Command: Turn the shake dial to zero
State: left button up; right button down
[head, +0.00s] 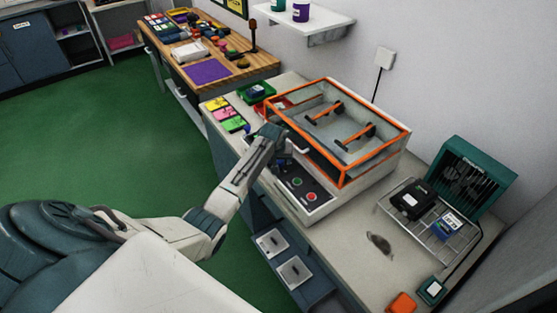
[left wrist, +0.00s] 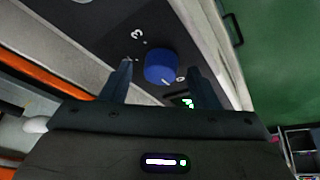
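The shake dial (left wrist: 161,67) is a blue round knob on a dark panel, seen in the left wrist view. A white 3 and what looks like a 0 are printed beside it; a small pale mark shows on the knob near the 0. My left gripper (left wrist: 162,84) is open, its two dark fingers apart on either side of the dial; I cannot tell whether they touch it. In the head view my left gripper (head: 281,158) is at the panel's left end and mostly hides the dial. My right gripper is out of view.
The shaker (head: 325,207) has a clear lid with an orange frame (head: 342,178). A green rack (head: 466,178) stands to the right. Colored cards (head: 228,113) lie on the bench at left.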

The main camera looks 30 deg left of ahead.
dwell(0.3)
pick_arm(q)
jog(key=b+v, duration=0.3)
jog(key=v, duration=0.7)
jog(key=shift+r, duration=0.35)
jog(key=shift+s, duration=0.15)
